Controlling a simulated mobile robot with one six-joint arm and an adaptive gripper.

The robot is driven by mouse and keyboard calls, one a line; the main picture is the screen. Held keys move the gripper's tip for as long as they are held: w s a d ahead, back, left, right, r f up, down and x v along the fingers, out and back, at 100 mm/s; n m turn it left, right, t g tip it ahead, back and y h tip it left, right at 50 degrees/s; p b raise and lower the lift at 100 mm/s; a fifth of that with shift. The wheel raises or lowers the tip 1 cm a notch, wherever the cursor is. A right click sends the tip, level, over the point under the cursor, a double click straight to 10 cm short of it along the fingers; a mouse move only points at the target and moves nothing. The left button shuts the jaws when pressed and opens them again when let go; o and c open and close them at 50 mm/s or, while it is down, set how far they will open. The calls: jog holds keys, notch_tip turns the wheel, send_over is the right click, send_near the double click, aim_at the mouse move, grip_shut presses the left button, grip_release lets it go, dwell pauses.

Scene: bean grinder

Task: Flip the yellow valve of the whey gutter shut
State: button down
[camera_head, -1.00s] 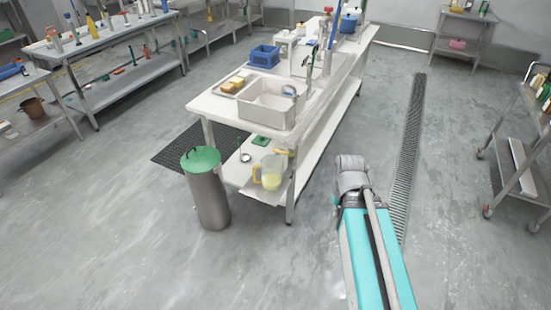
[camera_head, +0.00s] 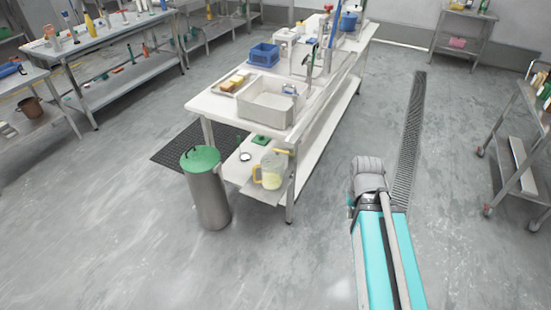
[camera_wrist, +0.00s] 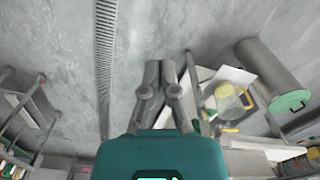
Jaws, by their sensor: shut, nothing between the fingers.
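A small yellow piece (camera_head: 282,151), which looks like the valve handle, shows under the near end of the white work table, just above the jug. A small yellow bar also shows in the wrist view (camera_wrist: 230,130), right of my gripper. The gutter itself I cannot make out clearly. My gripper (camera_wrist: 159,66) is shut and empty in the wrist view, its fingers side by side over bare floor, apart from the yellow piece. In the head view my arm stands right of the table and hides the gripper.
A clear jug with a yellow handle (camera_head: 269,170) stands on the table's lower shelf. A steel bin with a green lid (camera_head: 208,190) stands at the table's near left corner. A floor drain (camera_head: 410,130) runs along the right. A wheeled rack (camera_head: 520,150) stands far right.

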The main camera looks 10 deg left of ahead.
aim_at(282, 151)
jog(key=w+a+f+n+t+h+b, duration=0.35)
jog(key=w+f+n+b, duration=0.4)
jog(key=w+b, duration=0.3)
jog(key=w+a+f+n+t+h+b, duration=0.2)
jog(key=w+f+n+t+h+b, duration=0.15)
jog(key=w+f+n+b, duration=0.6)
jog(key=w+a+f+n+t+b, duration=0.1)
jog(key=w+a+n+t+b, duration=0.2)
jog(key=a+n+b, duration=0.2)
jog(key=w+a+f+n+t+b, duration=0.2)
jog(key=w+a+n+t+b, duration=0.2)
jog(key=a+b, duration=0.5)
jog(key=w+a+f+n+t+b, duration=0.1)
jog(key=w+a+n+t+b, duration=0.2)
jog(key=a+n+b, duration=0.4)
jog(key=a, duration=0.4)
jog(key=shift+w+f+y, duration=0.3)
jog(key=shift+w, duration=0.05)
jog(key=shift+w, duration=0.1)
jog(key=w+d+r+p, duration=0.3)
jog(key=w+r+p, duration=0.1)
jog(key=w, duration=0.6)
jog(key=shift+d+r, duration=0.15)
jog(key=shift+r, duration=0.05)
